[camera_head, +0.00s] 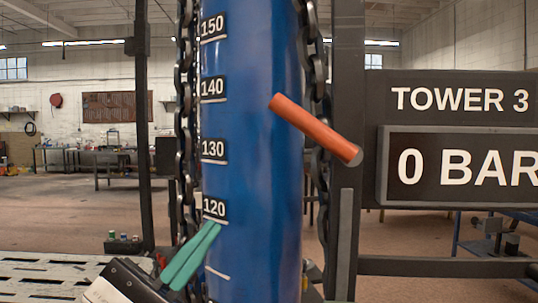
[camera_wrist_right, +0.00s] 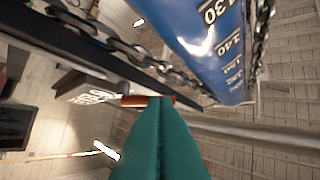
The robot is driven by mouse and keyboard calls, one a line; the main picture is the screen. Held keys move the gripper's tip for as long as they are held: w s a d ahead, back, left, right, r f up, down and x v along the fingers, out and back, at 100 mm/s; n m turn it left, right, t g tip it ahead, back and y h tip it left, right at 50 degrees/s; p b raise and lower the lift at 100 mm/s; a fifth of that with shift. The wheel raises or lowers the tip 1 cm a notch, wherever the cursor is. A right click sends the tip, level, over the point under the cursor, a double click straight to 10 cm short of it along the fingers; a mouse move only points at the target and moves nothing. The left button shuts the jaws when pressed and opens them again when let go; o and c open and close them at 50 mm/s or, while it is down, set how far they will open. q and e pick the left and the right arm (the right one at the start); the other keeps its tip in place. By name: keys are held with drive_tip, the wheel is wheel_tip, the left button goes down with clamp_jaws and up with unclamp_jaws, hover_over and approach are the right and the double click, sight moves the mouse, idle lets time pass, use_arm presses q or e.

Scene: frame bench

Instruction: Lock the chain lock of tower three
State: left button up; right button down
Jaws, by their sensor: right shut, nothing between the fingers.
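The tower is a tall blue cylinder (camera_head: 250,180) with a number scale, standing upright in the head view. A left chain (camera_head: 184,110) and a right chain (camera_head: 318,80) hang beside it. An orange-red bar (camera_head: 315,130) slants down to the right across the cylinder's right side and right chain, ending at the dark post. It is probably the chain lock's handle. My right gripper (camera_head: 217,228) has teal fingers, shut and empty, in front of the cylinder near the 120 mark, below and left of the bar. In the wrist view the bar (camera_wrist_right: 146,101) shows beyond the fingertips (camera_wrist_right: 160,100). My left gripper is not in view.
A sign reading TOWER 3 (camera_head: 460,99) and a display reading 0 BAR (camera_head: 465,168) are at the right. Dark frame posts stand left (camera_head: 142,130) and right (camera_head: 346,120) of the cylinder. A slotted metal surface (camera_head: 45,272) lies at lower left.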

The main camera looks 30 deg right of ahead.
sight(314, 128)
drive_tip(key=s+a+r+p+x, duration=0.1)
drive_tip(key=p+x, duration=0.4)
drive_tip(key=x, duration=0.8)
drive_tip(key=shift+s+p, duration=0.3)
drive_tip(key=shift+s, duration=0.4)
drive_tip(key=shift+d+r, duration=0.15)
